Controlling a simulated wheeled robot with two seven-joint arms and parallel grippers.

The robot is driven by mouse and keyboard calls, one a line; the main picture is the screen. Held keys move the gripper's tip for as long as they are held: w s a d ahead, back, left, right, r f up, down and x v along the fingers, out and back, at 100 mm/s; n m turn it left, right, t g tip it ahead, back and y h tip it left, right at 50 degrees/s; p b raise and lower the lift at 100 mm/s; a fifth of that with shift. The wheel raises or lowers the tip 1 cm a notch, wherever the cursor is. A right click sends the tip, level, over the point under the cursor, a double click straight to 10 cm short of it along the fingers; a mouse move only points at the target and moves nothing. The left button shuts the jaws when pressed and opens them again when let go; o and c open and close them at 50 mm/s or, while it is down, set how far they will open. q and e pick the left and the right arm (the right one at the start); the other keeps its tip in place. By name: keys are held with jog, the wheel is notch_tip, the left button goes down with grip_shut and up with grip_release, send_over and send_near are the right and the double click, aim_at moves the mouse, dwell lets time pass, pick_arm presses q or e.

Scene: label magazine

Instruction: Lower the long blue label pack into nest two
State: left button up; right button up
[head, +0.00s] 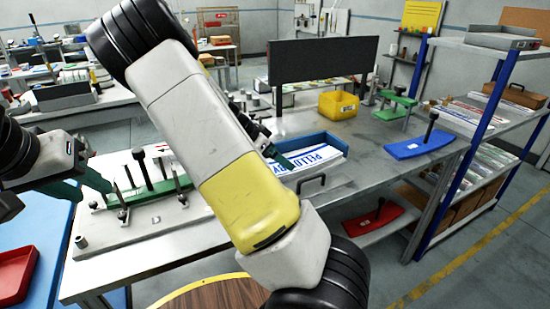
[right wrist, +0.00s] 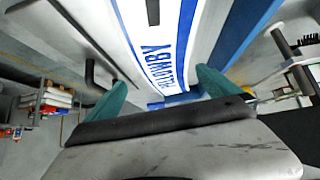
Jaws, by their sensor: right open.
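A long white label pack with blue lettering and blue stripes (head: 312,160) lies in a blue-walled tray (head: 322,138) on the bench. The pack also fills the middle of the right wrist view (right wrist: 160,50). My right gripper (right wrist: 160,95) is open, its green fingertips either side of the pack's near end. I cannot tell if they touch it. In the head view my right arm hides most of that gripper. My left gripper (head: 92,192) is open and empty, left of a green fixture with upright posts (head: 160,190) on a metal plate. Nest two cannot be made out.
A yellow bin (head: 338,105), a dark screen (head: 318,60), a green handled piece (head: 398,98) and a blue handled piece (head: 417,147) stand on the bench. A red handled piece (head: 375,222) lies on the lower shelf. A blue-post rack (head: 490,120) stands at the right.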

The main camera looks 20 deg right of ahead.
jog(key=shift+w+d, duration=0.2)
jog(key=shift+w+d+f, duration=0.1)
jog(key=shift+d+f, duration=0.15)
jog(key=shift+d, duration=0.05)
jog(key=x, duration=0.6)
jog(key=shift+w+d+f, duration=0.2)
jog(key=shift+r, duration=0.1)
jog(key=c, duration=1.9)
